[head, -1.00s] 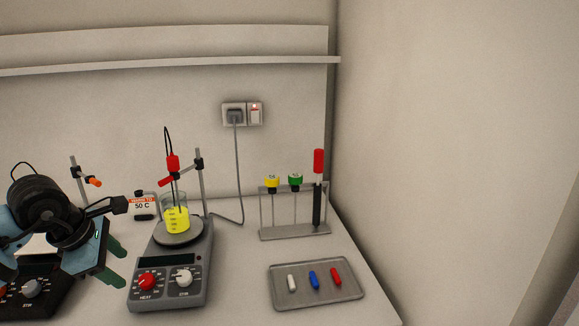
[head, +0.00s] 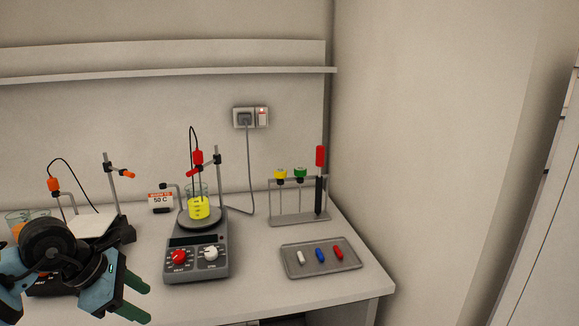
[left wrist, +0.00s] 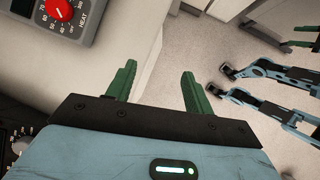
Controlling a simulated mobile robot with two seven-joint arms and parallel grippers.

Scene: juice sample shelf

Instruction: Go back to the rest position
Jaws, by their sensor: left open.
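My left gripper (head: 146,302) is open and empty at the lower left of the head view, in front of the hotplates. In the left wrist view its two green fingers (left wrist: 158,72) stand apart with nothing between them, past the table's front edge and above the floor. A second hotplate (head: 128,232) stands at the left, partly hidden by my left arm.
A rack (head: 290,219) holds yellow-capped, green-capped and red-topped items. A grey tray (head: 320,268) holds a white, a blue and a red piece. The table's front edge (left wrist: 150,78) lies close to the left gripper. Open floor (left wrist: 205,50) shows beyond it.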

